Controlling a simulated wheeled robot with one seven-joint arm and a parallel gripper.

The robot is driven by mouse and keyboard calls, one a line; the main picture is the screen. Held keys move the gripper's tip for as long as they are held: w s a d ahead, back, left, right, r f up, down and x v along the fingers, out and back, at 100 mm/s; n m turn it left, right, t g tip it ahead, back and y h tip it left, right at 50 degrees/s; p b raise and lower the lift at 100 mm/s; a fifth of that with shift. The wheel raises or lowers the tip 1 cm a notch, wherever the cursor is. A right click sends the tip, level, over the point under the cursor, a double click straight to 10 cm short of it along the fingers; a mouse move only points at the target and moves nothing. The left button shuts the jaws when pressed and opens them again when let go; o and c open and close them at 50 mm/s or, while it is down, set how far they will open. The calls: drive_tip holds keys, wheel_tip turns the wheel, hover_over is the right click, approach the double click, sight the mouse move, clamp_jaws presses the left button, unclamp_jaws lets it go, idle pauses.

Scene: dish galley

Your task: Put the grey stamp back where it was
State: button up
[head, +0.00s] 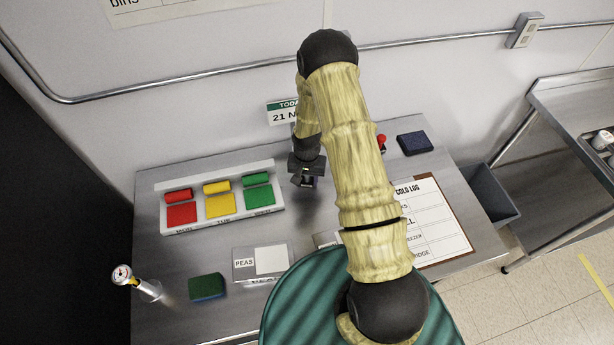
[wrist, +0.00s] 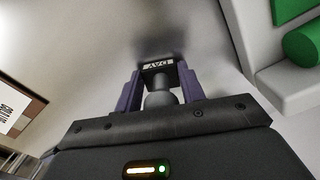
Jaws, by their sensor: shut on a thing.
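The grey stamp (wrist: 161,98) is between the two purple fingers of my gripper (wrist: 161,90) in the wrist view. Its round grey handle is held, and its dark base with a pale label reading DAY points away from the wrist. In the head view my gripper (head: 305,180) hangs over the steel table, just right of the white tray; the stamp is small and dark there, and I cannot tell whether it touches the table. A red-handled stamp (head: 381,142) stands behind my arm, left of a dark blue ink pad (head: 414,142).
The white tray (head: 164,228) holds red, yellow and green blocks. A COLD LOG clipboard (head: 462,247) lies right. My arm hides the table's middle.

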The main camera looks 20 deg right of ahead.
drive_tip(key=shift+a, duration=0.1)
drive_tip(key=shift+s+f, duration=0.1)
drive_tip(key=shift+f, duration=0.1)
drive_tip(key=o, duration=0.7)
drive_tip(key=shift+o, duration=1.1)
drive_tip(key=shift+r, duration=0.1)
drive_tip(key=shift+r, duration=0.1)
